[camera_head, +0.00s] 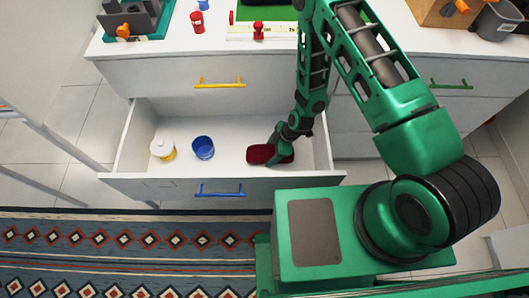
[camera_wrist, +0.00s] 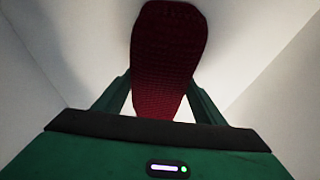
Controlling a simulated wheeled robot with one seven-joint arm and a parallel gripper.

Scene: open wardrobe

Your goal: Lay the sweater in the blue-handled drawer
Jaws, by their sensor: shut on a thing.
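The sweater (camera_head: 262,154) is a dark red folded bundle at the right side of the open blue-handled drawer (camera_head: 228,185). It fills the upper middle of the wrist view (camera_wrist: 165,55) and shows a knitted texture. My gripper (camera_head: 277,157) is inside the drawer, shut on the near end of the sweater; its two fingers flank the cloth in the wrist view (camera_wrist: 160,100). The blue handle (camera_head: 220,190) is on the drawer front. I cannot tell whether the sweater touches the drawer floor.
A blue cup (camera_head: 203,147) and a white and yellow jar (camera_head: 163,149) stand in the drawer, left of the sweater. The yellow-handled drawer (camera_head: 150,78) above is shut. Several items, including a red cup (camera_head: 197,22), stand on the top. Bare drawer floor lies between cup and sweater.

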